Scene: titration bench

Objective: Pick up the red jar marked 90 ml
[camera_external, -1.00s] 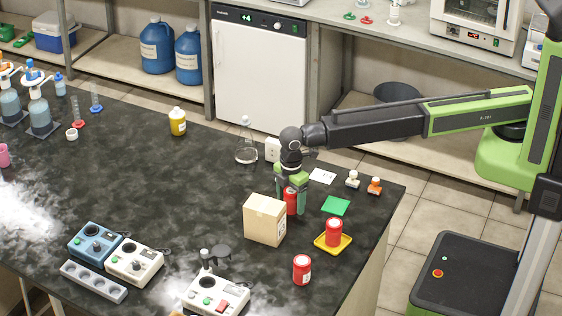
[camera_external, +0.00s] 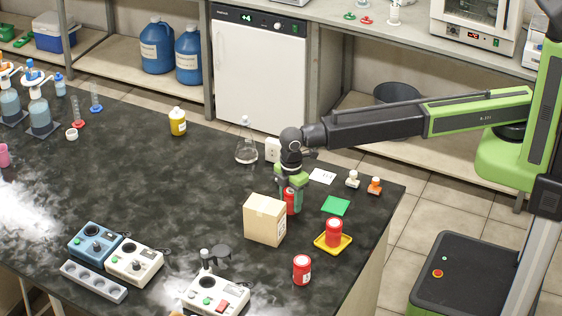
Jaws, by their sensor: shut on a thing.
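My gripper (camera_external: 291,192) points down at the bench behind the cardboard box and is shut on a red jar (camera_external: 291,206). Only part of that jar shows between the fingers, and the box hides its lower left. A second red jar (camera_external: 334,232) stands upright on a yellow tray (camera_external: 320,246) to the right of the box. A third red jar (camera_external: 302,269) stands upright on the dark bench nearer the camera. The markings on the jars are too small to read, so I cannot tell which is 90 ml.
The cardboard box (camera_external: 264,221) stands close in front of my gripper. A green square (camera_external: 336,205), a white card (camera_external: 322,176) and two small bottles (camera_external: 352,179) (camera_external: 374,186) lie or stand to the right. A flask (camera_external: 246,150) is behind left. The bench's middle left is clear.

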